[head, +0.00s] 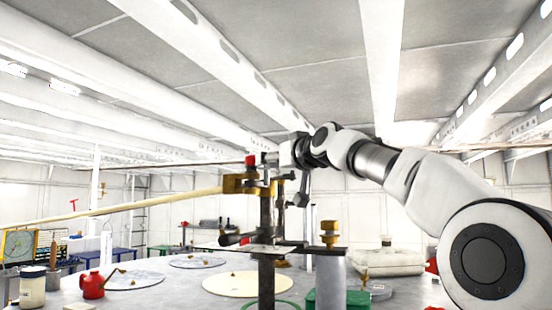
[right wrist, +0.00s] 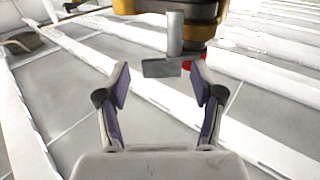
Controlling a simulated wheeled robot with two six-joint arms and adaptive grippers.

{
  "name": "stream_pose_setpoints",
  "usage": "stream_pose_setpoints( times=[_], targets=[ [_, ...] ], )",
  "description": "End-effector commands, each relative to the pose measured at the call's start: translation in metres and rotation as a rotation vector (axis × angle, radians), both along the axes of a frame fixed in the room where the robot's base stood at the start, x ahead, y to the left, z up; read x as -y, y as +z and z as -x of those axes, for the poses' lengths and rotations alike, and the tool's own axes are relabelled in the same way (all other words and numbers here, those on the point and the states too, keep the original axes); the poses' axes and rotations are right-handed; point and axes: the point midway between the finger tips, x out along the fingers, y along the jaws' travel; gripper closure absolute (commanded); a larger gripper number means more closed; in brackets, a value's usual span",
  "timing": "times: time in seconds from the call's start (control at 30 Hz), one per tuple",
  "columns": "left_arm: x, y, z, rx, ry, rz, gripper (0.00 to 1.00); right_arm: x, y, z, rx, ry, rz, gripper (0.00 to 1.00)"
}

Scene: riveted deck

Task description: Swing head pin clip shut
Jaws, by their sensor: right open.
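A dark upright post (head: 266,215) stands in the middle of the head view, with a brass-coloured head fitting (head: 240,184) near its top and a red knob (head: 251,160) above it. In the right wrist view, a grey metal tab on a short stem (right wrist: 174,40), seemingly the pin clip, hangs from the yellow-and-dark head (right wrist: 195,10). My right gripper (head: 272,158) reaches the post's top from the right. In its wrist view the gripper (right wrist: 160,84) is open, with the tab just beyond and between its fingertips, apparently not gripped. My left gripper is not in view.
A long pale pole (head: 120,208) runs left from the brass fitting. Below are round discs (head: 250,284), a red can (head: 92,285), a jar (head: 32,288), a grey cylinder (head: 331,275) with a brass top and a green box (head: 340,299). Ceiling beams (head: 383,60) run overhead.

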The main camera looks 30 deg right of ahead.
Motion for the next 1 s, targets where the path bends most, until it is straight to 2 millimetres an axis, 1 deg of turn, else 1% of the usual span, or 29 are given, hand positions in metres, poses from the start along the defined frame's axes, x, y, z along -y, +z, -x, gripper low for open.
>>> stream_pose_setpoints(
  times=[0.03,0.07,0.1,0.17,0.2,0.47,0.67,0.87,1.0],
  targets=[
    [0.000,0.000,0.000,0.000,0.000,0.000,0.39,0.000,0.000,0.000,0.000,0.000,0.000,0.40],
    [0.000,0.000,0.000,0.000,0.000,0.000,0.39,0.000,0.000,0.000,0.000,0.000,0.000,0.51],
    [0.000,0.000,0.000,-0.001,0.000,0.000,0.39,0.000,0.000,0.000,0.000,0.000,0.000,0.65],
    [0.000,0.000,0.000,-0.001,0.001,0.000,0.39,0.000,0.000,0.000,0.000,0.000,0.000,0.86],
    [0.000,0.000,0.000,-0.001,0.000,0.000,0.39,0.000,0.000,0.000,0.000,0.000,0.000,0.94],
    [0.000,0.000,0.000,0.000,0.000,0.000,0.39,0.000,0.000,0.000,-0.001,-0.006,0.001,0.93],
    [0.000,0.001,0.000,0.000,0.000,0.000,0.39,-0.002,0.000,0.001,-0.001,-0.051,0.002,0.93],
    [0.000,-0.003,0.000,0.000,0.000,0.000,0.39,-0.005,-0.002,0.002,0.000,-0.156,0.006,0.93],
    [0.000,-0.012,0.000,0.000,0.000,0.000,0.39,-0.008,-0.004,0.002,0.001,-0.254,0.007,0.93]
  ],
)
